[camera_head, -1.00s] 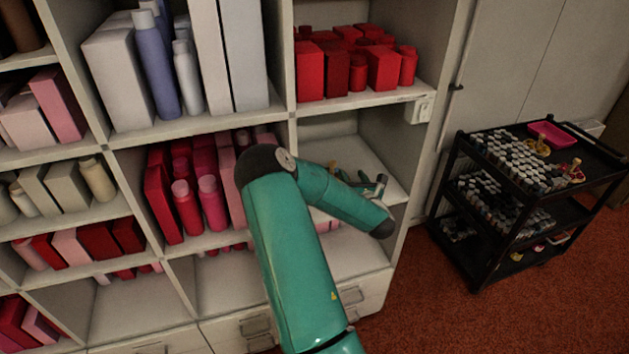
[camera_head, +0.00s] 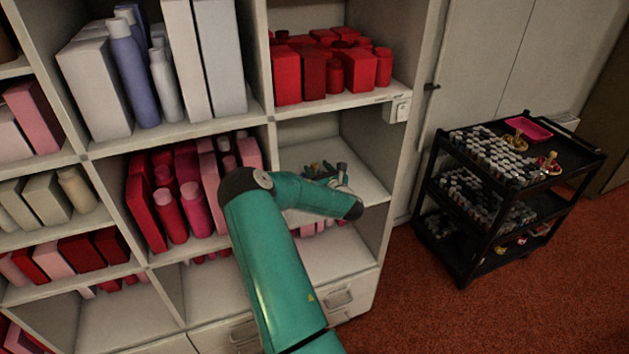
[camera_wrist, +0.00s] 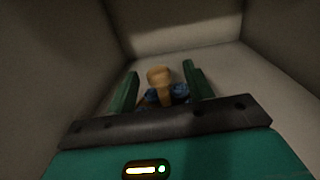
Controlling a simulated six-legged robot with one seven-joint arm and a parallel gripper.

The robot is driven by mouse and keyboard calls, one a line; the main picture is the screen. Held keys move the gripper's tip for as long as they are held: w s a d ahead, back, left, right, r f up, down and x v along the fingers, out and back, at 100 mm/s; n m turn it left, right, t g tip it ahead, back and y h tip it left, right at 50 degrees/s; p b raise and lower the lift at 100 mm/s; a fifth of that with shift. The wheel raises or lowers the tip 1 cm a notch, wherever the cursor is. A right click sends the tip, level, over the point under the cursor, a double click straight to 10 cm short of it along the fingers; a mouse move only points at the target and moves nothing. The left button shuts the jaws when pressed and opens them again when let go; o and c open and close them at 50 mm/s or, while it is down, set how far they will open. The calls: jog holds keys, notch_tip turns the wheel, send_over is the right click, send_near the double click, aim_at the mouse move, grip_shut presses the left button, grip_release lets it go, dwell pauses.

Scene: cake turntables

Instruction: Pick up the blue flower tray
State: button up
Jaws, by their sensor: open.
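In the wrist view my gripper (camera_wrist: 159,69) shows two green fingers apart, inside a pale shelf compartment. Between them is a small blue thing (camera_wrist: 181,92), perhaps the blue flower tray, with a rounded tan piece (camera_wrist: 160,76) in front of or on it. The dark gripper bar hides its lower part, and I cannot tell whether the fingers touch it. In the head view, small dark and green shapes (camera_head: 318,170) show on a shelf behind my arm; the tray cannot be made out there.
Side walls of the compartment stand close around my gripper. Red boxes and bottles (camera_head: 335,70) fill the shelf above; pink and red ones (camera_head: 170,205) stand to the left. A black cart (camera_head: 500,195) with many small bottles and a pink tray (camera_head: 528,130) stands right. Red carpet is clear in front.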

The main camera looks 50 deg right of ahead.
aim_at(313, 163)
jog(key=x, duration=0.4)
jog(key=shift+w+f, duration=0.1)
jog(key=shift+w, duration=0.15)
grip_shut()
